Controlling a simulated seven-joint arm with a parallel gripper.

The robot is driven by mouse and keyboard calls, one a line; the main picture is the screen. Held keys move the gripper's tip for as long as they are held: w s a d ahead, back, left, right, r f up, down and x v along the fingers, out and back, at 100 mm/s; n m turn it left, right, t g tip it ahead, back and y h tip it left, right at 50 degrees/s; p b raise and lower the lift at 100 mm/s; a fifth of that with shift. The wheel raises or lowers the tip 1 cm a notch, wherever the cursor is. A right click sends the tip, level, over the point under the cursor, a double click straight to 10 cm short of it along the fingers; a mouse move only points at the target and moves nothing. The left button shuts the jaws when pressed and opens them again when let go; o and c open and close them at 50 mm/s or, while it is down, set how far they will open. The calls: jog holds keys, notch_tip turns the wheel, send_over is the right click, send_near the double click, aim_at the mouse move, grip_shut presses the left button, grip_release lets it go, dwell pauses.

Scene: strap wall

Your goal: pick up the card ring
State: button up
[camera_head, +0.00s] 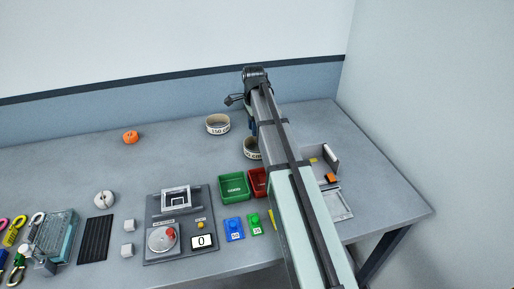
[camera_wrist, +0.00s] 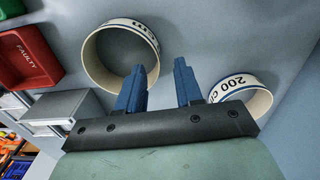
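Cream ring bands with dark printed lettering stand on the table. In the head view one ring (camera_head: 217,130) is at the back, and another (camera_head: 251,154) is partly hidden by my arm. In the wrist view a large ring (camera_wrist: 92,62) is at upper left, and a ring marked "200 C…" (camera_wrist: 258,103) is at right, partly behind my gripper. I cannot tell which ring is the card ring. My gripper (camera_wrist: 160,72) has its two blue fingers apart, with nothing between them. The left finger overlaps the large ring's edge in the picture; contact is unclear.
A green bin (camera_head: 234,187) and a red bin (camera_head: 258,182) stand near the rings. A grey tray (camera_head: 341,205) is at right. A device panel (camera_head: 181,225), an orange object (camera_head: 131,137) and small tools are at left. The back left of the table is mostly clear.

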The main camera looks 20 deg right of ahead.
jog(key=f, duration=0.5)
jog(key=shift+s, duration=0.2)
grip_shut()
